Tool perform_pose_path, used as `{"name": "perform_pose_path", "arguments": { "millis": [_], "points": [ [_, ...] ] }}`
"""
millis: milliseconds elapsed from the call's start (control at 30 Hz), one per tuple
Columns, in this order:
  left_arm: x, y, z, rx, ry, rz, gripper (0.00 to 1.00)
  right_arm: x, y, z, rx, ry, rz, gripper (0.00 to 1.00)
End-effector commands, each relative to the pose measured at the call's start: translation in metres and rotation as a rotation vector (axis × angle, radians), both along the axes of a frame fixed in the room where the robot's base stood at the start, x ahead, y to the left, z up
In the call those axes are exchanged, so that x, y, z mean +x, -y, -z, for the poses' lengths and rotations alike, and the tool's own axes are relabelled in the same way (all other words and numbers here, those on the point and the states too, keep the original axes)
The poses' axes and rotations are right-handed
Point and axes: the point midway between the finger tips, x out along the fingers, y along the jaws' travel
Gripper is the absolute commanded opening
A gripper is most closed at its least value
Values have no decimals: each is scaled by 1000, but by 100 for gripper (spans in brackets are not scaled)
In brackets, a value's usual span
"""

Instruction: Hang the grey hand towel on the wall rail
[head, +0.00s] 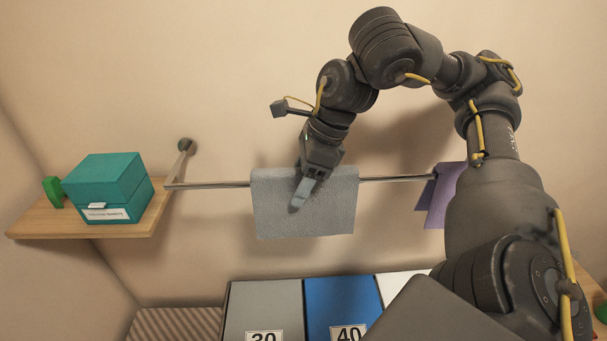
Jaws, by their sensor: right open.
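The grey hand towel (270,212) is draped over the wall rail (212,184), left of the rail's middle, and its front flap hangs down flat. My right gripper (297,205) is in front of the towel, pointing down, its fingers overlapping the towel's middle in the picture. It is open; whether it touches the cloth I cannot tell. The right arm comes in from the right and arches above the rail. My left gripper is not in view.
A purple cloth (440,195) hangs at the rail's right end, partly behind my arm. A teal box (108,187) and a green item (52,191) stand on a wooden shelf (140,228) at left. Below are grey (262,305), blue (343,298) and white bins. Bare rail shows either side of the towel.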

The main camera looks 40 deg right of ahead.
Motion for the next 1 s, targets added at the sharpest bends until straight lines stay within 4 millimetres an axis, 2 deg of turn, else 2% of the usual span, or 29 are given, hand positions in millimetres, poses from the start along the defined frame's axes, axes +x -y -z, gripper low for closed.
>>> {"name": "perform_pose_path", "arguments": {
  "millis": [167, 633, 800, 1000],
  "points": [
    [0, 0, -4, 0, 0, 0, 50, -2, 4, -12, -1, 4, 2, 58],
    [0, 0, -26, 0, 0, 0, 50, -21, 25, -81, 2, 6, 2, 58],
    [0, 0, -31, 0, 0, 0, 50, -25, 29, -94, 0, 3, 2, 58],
    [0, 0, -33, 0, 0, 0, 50, -27, 32, -99, 1, 1, 0, 58]
  ]
}}
